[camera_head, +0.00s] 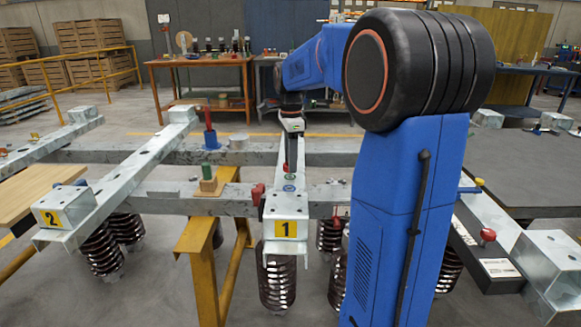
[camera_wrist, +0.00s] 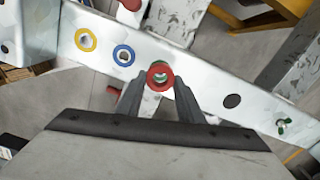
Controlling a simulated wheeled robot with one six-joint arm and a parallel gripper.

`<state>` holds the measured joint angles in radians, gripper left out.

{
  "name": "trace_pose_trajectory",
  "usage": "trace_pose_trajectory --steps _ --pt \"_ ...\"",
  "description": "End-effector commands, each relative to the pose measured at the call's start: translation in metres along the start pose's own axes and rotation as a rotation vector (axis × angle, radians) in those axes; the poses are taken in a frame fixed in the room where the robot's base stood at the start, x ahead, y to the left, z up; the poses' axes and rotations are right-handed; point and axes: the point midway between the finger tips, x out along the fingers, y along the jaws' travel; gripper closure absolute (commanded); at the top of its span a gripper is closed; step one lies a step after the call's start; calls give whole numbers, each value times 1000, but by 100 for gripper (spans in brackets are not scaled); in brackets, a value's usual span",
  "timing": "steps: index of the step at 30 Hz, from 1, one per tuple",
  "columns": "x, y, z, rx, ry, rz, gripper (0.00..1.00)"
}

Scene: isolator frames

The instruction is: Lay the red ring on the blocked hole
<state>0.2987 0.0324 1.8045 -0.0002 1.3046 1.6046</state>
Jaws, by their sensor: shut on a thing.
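My gripper (camera_wrist: 160,88) is shut on the red ring (camera_wrist: 160,67) in the wrist view, with one finger on each side of it. Through the ring's centre a pale, greenish patch shows; I cannot tell whether the ring touches the metal beam (camera_wrist: 195,80) below. A yellow ring (camera_wrist: 86,40) and a blue ring (camera_wrist: 124,55) lie around holes to the left. In the head view my gripper (camera_head: 289,170) points down over the beam with plate 1 (camera_head: 285,228).
Red knobs (camera_head: 257,193) stand beside the beam. A green cylinder on a wooden block (camera_head: 208,182) and a blue-based red post (camera_head: 209,138) stand left on the cross rails. Beam 2 (camera_head: 66,208) lies left. Dark coil springs (camera_head: 277,280) hang below.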

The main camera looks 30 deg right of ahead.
Motion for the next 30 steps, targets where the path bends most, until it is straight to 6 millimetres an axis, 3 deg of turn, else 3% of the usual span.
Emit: trace_pose_trajectory --steps 5,16,17,19,30 --pt "22 1 0 0 0 2 87" --pt "25 0 0 0 0 1 87" --pt "26 0 0 0 0 0 64" --pt "25 0 0 0 0 0 47" --pt "22 0 0 0 0 0 47"
